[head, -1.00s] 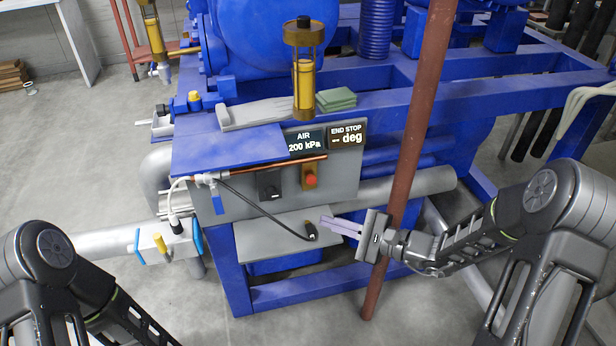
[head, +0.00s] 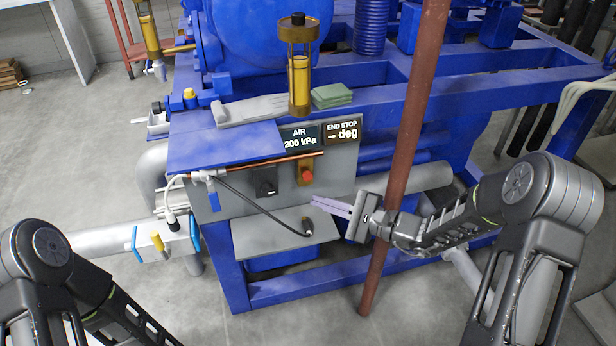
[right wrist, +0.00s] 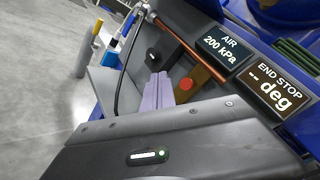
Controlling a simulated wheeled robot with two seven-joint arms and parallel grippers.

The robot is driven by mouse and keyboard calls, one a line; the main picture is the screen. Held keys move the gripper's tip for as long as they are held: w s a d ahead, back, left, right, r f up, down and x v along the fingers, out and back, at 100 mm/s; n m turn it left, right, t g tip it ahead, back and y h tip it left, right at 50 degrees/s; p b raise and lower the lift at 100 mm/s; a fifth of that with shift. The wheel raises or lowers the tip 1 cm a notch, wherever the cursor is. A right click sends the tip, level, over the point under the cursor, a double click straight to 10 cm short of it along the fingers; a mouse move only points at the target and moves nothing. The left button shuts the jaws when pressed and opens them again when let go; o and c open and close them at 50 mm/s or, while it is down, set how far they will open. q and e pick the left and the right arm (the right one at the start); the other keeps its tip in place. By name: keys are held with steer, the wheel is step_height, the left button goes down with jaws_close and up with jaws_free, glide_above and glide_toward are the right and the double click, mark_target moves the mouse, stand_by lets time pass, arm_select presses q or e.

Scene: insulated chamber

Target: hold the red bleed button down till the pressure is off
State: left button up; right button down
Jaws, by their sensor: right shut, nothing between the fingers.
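The red bleed button (head: 307,176) sits on a brown plate on the grey panel (head: 340,180), below the displays. It also shows in the right wrist view (right wrist: 186,84). The air display (head: 300,138) reads 200 kPa. My right gripper (head: 314,201) is shut and empty, its pale fingers pointing left, just below the button in the head view. In the right wrist view the fingertips (right wrist: 160,76) show left of the button; I see no contact. Of my left arm (head: 75,285) only links show at lower left; its gripper is out of view.
A brown-red upright pole (head: 408,130) stands in front of my right forearm's reach. A black switch (head: 265,182) is left of the button. A black hose (head: 262,208) droops to the grey shelf (head: 262,236). The end stop display (head: 342,131) reads "-- deg".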

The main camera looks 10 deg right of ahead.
mark_target(307, 175)
steer(key=shift+w+a+b, duration=0.15)
steer(key=shift+w+b, duration=0.4)
steer(key=shift+w, duration=1.9)
steer(key=shift+w+f, duration=0.1)
steer(key=shift+w+b, duration=0.35)
steer(key=shift+w+b, duration=0.3)
steer(key=shift+w, duration=0.2)
stand_by(2.1)
steer(key=shift+s, duration=0.1)
stand_by(0.4)
steer(key=shift+s, duration=0.85)
